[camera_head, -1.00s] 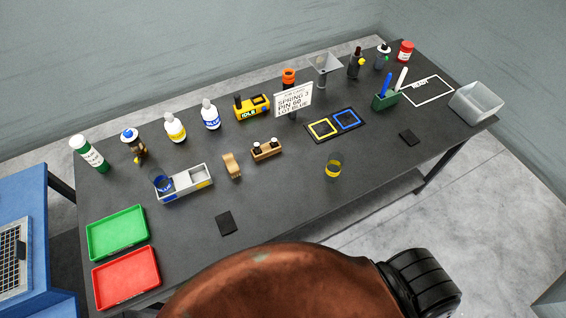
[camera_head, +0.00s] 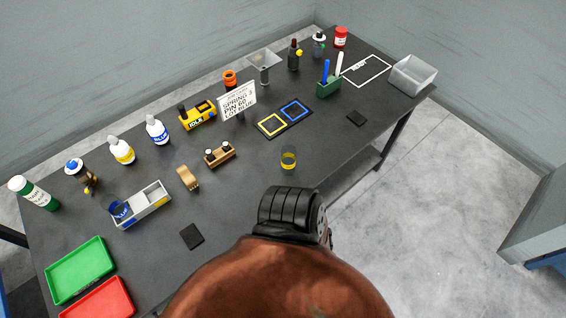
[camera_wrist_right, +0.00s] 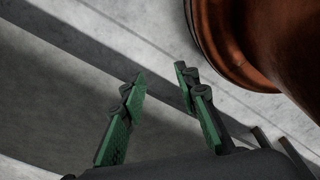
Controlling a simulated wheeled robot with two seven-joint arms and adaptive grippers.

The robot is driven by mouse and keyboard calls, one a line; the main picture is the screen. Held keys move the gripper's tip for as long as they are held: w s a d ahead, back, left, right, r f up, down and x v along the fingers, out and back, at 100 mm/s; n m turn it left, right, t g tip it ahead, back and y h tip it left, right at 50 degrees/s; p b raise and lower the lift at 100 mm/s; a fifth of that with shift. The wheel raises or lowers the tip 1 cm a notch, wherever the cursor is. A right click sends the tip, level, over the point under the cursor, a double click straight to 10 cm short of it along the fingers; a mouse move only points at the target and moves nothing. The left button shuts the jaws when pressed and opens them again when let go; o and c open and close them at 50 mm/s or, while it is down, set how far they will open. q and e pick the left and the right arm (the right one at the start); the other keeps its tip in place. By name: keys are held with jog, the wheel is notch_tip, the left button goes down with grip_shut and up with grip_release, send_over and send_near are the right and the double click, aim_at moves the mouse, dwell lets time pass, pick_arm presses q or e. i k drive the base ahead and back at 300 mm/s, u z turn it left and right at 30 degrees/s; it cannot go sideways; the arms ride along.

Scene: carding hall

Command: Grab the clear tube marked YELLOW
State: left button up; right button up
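My left gripper is not in view.
A yellow and a blue square frame (camera_head: 285,119) lie behind the yellow-banded tube. A wooden block (camera_head: 220,155), sign card (camera_head: 237,100), green pen holder (camera_head: 328,87) and grey bin (camera_head: 413,75) stand around. Table around the tube is clear.

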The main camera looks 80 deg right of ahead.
aim_at(288, 153)
jog(key=k, duration=0.5)
jog(key=z, duration=0.7)
